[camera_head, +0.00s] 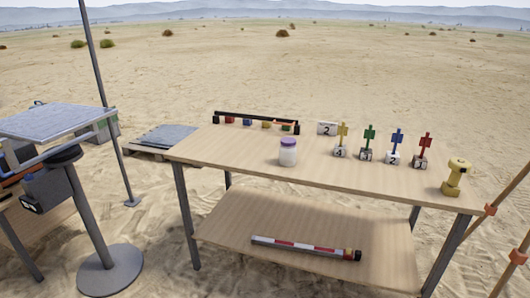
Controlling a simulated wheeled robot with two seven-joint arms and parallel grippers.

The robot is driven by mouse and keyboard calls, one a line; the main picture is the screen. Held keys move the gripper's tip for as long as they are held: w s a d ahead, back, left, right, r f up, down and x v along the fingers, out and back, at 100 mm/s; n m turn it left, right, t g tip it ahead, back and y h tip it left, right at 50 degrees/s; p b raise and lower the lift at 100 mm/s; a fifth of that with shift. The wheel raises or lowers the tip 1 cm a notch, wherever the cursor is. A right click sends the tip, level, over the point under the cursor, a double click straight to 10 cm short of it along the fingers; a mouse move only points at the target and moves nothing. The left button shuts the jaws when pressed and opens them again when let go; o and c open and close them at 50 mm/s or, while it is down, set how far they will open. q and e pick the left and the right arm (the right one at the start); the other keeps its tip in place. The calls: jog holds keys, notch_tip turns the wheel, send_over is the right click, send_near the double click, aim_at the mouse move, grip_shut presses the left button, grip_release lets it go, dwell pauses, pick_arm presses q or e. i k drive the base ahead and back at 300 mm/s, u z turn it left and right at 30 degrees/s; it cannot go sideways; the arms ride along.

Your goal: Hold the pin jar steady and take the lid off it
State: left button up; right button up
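The pin jar (288,156) stands upright on the wooden table, left of the table's middle. It is a pale, whitish jar. Its purple lid (288,142) sits on top of it. Neither of my grippers is in the head view, so nothing is seen touching the jar or the lid.
Several coloured pins in numbered blocks (366,154) stand right of the jar, with a yellow object (456,177) at the table's right end. A dark rack (256,122) lies along the back edge. A striped bar (306,248) lies on the lower shelf. Table around the jar is clear.

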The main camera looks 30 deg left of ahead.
aim_at(287, 155)
jog(key=u, duration=0.6)
jog(key=i, duration=0.85)
jog(key=u, duration=0.25)
